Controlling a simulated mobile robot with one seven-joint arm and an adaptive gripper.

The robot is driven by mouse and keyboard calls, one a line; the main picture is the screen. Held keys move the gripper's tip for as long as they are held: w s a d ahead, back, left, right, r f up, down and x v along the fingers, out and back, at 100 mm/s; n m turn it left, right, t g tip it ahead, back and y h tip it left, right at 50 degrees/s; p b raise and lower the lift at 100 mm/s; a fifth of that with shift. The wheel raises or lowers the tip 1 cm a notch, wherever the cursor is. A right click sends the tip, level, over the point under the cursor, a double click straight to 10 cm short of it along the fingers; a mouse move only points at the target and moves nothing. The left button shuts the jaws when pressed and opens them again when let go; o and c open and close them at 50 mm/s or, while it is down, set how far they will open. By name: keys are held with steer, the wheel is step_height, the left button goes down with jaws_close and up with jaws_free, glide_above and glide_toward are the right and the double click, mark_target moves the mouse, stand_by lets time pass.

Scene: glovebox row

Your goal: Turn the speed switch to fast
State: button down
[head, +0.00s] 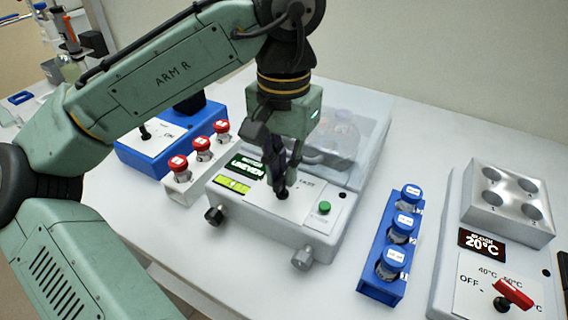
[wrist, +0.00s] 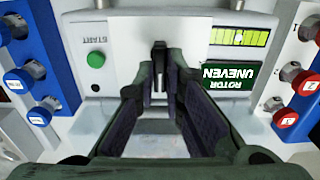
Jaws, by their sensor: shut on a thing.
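The speed switch is a small dark lever (wrist: 159,56) on the front panel of a white centrifuge (head: 270,218). My gripper (head: 281,188) reaches down to the panel from above, with its fingertips on both sides of the lever. In the wrist view my gripper (wrist: 159,82) is shut on the lever. In the head view the fingers mostly hide the switch, and the label to its right seems to read FAST. Which position the lever is in cannot be told.
The green START button (head: 324,208) is right of the switch; the ROTOR UNEVEN display (head: 246,167) is left. A clear lid (head: 350,115) stands behind. A red-capped vial rack (head: 190,188) and blue rack (head: 378,290) flank the centrifuge. A heater block (head: 505,203) stands right.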

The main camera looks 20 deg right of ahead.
steer(key=c, duration=1.7)
jaws_free()
step_height(320, 180, up, 12)
steer(key=shift+r, duration=0.1)
